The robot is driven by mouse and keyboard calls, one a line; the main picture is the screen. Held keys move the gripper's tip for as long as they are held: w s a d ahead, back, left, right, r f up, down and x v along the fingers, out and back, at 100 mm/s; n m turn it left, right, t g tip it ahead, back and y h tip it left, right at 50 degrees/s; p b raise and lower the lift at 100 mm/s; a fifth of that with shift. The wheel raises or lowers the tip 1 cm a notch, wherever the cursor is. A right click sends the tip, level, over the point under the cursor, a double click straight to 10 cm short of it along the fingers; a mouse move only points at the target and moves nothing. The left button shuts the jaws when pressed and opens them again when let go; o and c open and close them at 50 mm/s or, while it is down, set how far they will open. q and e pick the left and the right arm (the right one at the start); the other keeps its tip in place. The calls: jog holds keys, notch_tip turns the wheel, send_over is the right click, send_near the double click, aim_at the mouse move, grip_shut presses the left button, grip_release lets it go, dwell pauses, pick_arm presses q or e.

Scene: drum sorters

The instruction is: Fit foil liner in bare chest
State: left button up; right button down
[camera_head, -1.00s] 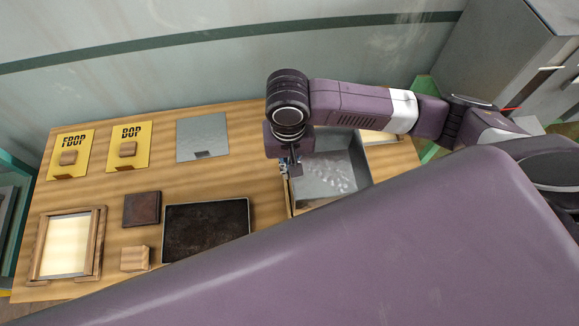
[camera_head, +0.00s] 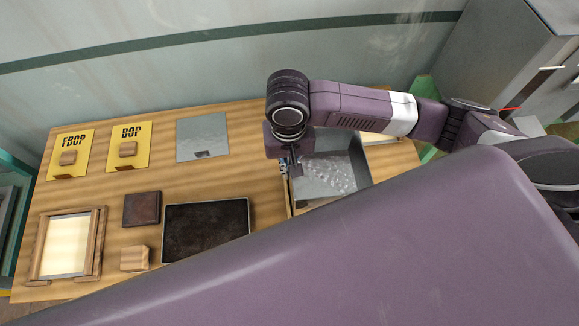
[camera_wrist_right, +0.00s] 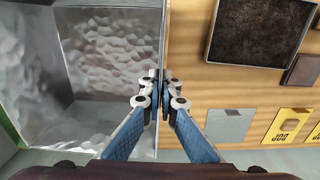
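The foil liner (camera_head: 335,178) is a silver, crinkled box shape at the right of the table, partly hidden by my arm. It fills the left of the right wrist view (camera_wrist_right: 110,50), open side up. A thin wooden edge (camera_head: 289,200), which may be the chest's wall, shows along its left side; the rest of the chest is hidden. My right gripper (camera_head: 289,168) is at the liner's left rim. In the wrist view its fingertips (camera_wrist_right: 158,92) are close together on either side of the thin rim and look shut on it. My left gripper is out of view.
Left of the liner lie a dark tray (camera_head: 206,230), a brown square block (camera_head: 142,209), a small wooden block (camera_head: 134,258) and a framed pale panel (camera_head: 67,245). Yellow cards (camera_head: 128,133) and a grey card (camera_head: 202,125) lie at the back.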

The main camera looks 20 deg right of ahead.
jog(key=shift+f+b, duration=1.15)
jog(key=shift+f, duration=2.35)
jog(key=c, duration=2.1)
grip_release()
jog(key=shift+r, duration=0.3)
notch_tip(320, 180, up, 12)
jog(key=shift+a+f, duration=0.1)
jog(key=shift+f, duration=0.15)
